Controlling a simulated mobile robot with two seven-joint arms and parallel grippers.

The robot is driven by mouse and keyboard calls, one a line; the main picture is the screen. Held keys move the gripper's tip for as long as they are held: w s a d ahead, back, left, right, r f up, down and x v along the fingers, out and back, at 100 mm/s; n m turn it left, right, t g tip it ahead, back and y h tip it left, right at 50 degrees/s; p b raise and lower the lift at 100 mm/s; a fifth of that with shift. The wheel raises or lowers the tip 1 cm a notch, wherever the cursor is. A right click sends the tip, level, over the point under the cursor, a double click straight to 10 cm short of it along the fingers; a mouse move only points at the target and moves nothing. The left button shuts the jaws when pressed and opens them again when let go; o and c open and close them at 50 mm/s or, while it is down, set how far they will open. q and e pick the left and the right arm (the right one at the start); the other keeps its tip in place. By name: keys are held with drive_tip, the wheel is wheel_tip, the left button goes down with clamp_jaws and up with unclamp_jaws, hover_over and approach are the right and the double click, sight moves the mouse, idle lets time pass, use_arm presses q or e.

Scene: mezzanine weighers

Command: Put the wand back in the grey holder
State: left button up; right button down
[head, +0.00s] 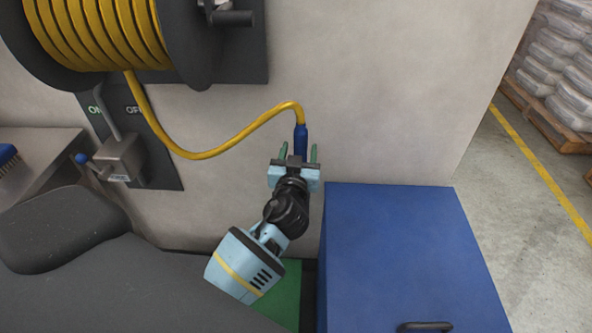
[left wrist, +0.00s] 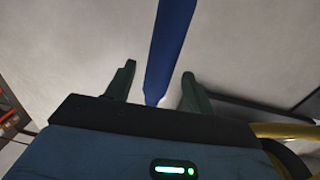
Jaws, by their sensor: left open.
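The wand shows as a blue shaft (head: 301,139) at the end of a yellow hose, in front of the pale wall. In the left wrist view the blue wand (left wrist: 171,42) runs down between my fingers, with gaps on both sides. My left gripper (head: 313,153) is open at the wand, with its green fingers either side and pointing towards the wall. The fingers also show in the left wrist view (left wrist: 157,88). The wand's lower end is hidden behind the gripper. I cannot make out the grey holder with certainty. My right gripper is not in view.
A hose reel (head: 100,32) is on the wall at upper left. Below it are an ON/OFF plate (head: 160,170) and a grey metal box (head: 122,158) with a lever. A blue cabinet (head: 400,255) stands right of my left arm. Open floor (head: 530,230) lies further right.

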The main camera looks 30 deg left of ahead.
use_arm(q)
drive_tip(key=b+v, duration=0.1)
drive_tip(key=v, duration=0.6)
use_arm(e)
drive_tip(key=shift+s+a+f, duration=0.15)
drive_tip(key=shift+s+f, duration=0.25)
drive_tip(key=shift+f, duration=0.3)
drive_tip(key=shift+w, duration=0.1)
use_arm(q)
drive_tip(key=s+d+f+m+g+h, duration=0.25)
drive_tip(key=s+f, duration=0.45)
drive_tip(key=f, duration=0.6)
drive_tip(key=s+d+f+m+g+h, duration=0.1)
drive_tip(key=s+f+g+h, duration=0.1)
drive_tip(key=s+f, duration=0.3)
drive_tip(key=s+d+f+m+g+h, duration=0.1)
drive_tip(key=s+f, duration=0.5)
drive_tip(key=s, duration=0.8)
drive_tip(key=s+d+f+m+g+h, duration=0.1)
drive_tip(key=s+f+g+h, duration=0.2)
drive_tip(key=s, duration=0.7)
wheel_tip(320, 180, down, 3)
drive_tip(key=shift+d+r, duration=0.15)
drive_tip(key=shift+r, duration=0.05)
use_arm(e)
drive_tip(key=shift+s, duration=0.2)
use_arm(q)
drive_tip(key=shift+m+g, duration=0.25)
drive_tip(key=shift+c, duration=0.4)
